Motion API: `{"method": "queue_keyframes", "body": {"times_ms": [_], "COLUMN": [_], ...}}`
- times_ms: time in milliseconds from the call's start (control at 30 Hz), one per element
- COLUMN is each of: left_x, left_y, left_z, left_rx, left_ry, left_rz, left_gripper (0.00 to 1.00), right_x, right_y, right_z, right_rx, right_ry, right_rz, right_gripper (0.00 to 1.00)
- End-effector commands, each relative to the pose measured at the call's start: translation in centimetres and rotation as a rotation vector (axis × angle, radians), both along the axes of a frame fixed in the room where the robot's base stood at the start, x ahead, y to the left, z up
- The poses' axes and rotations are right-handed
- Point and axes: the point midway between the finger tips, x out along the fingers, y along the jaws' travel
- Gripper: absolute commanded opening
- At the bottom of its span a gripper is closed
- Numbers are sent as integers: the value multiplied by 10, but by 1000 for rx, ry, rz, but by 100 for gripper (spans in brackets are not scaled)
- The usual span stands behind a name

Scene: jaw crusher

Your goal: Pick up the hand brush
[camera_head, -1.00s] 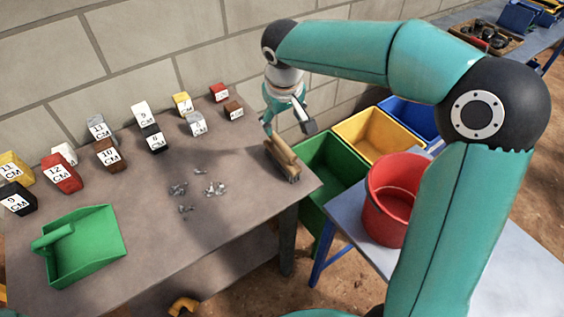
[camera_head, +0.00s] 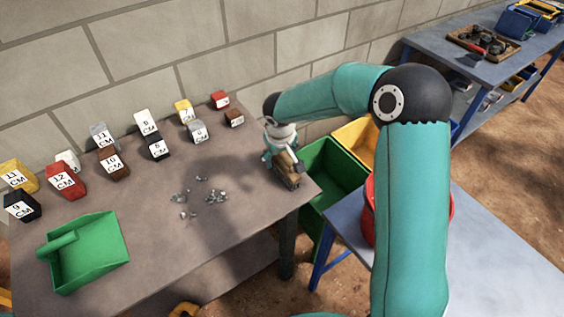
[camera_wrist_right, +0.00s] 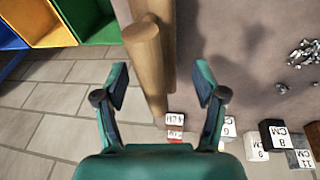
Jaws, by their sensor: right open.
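The hand brush (camera_head: 289,181) is wooden and lies at the right edge of the grey-brown table, partly hidden by my right gripper (camera_head: 279,153). In the right wrist view the brush (camera_wrist_right: 146,45) shows its rounded handle and a longer wooden body beside it. There my right gripper (camera_wrist_right: 163,78) is open, with the brush between and beyond its two fingers. I cannot tell whether a finger touches it. My left gripper is in neither view.
A green dustpan (camera_head: 90,255) lies at the table's front left. Small grey stones (camera_head: 211,196) lie mid-table. Several labelled blocks (camera_head: 115,161) line the wall side. A green bin (camera_head: 335,177), a yellow bin (camera_head: 357,142) and a red bucket (camera_head: 369,210) stand to the right.

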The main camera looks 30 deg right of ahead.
Motion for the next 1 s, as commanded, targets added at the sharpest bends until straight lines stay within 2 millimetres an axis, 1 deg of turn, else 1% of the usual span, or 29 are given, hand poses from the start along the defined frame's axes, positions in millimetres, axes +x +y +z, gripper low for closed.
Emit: {"method": "queue_keyframes", "body": {"times_ms": [33, 100, 200, 433, 467, 600, 867, 900, 1000], "left_x": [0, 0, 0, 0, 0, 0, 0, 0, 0], "left_y": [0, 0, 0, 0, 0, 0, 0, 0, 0], "left_z": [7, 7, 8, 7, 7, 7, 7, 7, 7], "left_rx": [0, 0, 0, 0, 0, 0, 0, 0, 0], "left_ry": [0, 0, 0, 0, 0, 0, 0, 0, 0], "left_rz": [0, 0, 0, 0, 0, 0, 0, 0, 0], "left_gripper": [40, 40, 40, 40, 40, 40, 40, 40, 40], "right_x": [2, 4, 6, 7, 7, 7, 7, 7, 7], "right_y": [-1, -2, -3, -4, -4, -4, -4, -4, -4], "right_z": [-5, -15, -23, -25, -25, -25, -25, -25, -25], "right_rx": [0, 0, 0, 0, 0, 0, 0, 0, -1], "right_ry": [6, 4, 1, -1, -1, -1, 0, 0, -1], "right_rz": [1, -1, 0, -1, -1, 0, 0, 0, 0], "right_gripper": [70, 70, 70, 70, 69, 45, 2, 0, 0]}}
